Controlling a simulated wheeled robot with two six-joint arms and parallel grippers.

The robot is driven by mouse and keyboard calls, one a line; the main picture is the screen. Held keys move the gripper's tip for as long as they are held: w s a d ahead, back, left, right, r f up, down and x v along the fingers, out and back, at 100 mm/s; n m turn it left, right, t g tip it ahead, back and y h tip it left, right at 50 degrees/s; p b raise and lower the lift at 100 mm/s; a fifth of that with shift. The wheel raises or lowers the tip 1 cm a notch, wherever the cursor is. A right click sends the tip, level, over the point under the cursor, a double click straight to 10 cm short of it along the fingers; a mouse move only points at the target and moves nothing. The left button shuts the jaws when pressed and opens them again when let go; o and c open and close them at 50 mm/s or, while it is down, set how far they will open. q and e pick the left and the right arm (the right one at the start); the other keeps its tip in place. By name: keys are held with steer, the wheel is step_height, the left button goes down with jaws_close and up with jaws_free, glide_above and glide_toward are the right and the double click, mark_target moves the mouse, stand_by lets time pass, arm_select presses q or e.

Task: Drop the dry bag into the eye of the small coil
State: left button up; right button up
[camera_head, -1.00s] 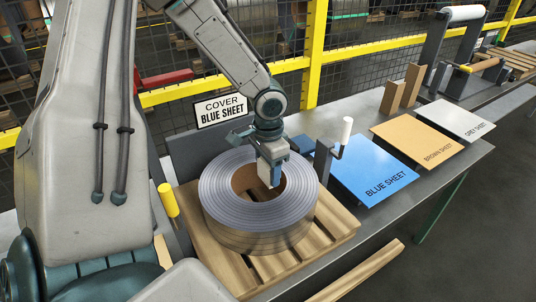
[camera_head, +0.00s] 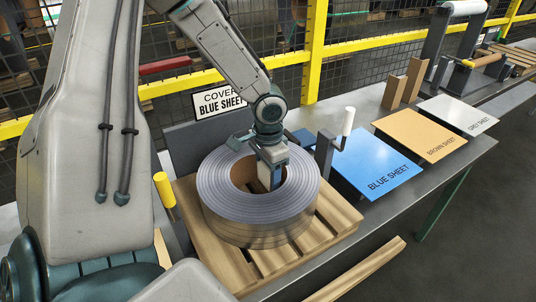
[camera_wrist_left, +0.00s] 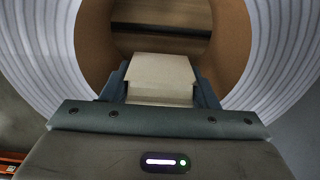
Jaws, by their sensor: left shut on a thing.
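The small coil (camera_head: 220,192) is a ring of grey steel strip with a brown inner wall, lying flat on a wooden pallet. My left gripper (camera_head: 274,178) points down into its eye, with its fingertips below the top rim. The left gripper is shut on the dry bag (camera_wrist_left: 160,76), a pale beige block between the fingers in the left wrist view. The coil's brown inner wall (camera_wrist_left: 232,45) surrounds it there, with pallet slats visible beyond. In the head view the bag is mostly hidden by the gripper. My right gripper is not in view.
A blue sheet (camera_head: 378,165), a brown sheet (camera_head: 422,135) and a grey sheet (camera_head: 458,114) lie on the bench to the right. A post with a white handle (camera_head: 348,121) stands close to the coil. A sign (camera_head: 220,103) reads "COVER BLUE SHEET". A yellow-capped post (camera_head: 165,190) stands left.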

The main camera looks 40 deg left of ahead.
arm_select(q)
steer(key=o, duration=1)
steer(key=shift+o, duration=0.2)
step_height(320, 180, up, 10)
steer(key=shift+r, duration=0.45)
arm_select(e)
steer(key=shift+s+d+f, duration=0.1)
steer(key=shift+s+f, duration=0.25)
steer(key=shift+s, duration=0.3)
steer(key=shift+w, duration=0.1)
arm_select(q)
steer(key=shift+f, duration=0.1)
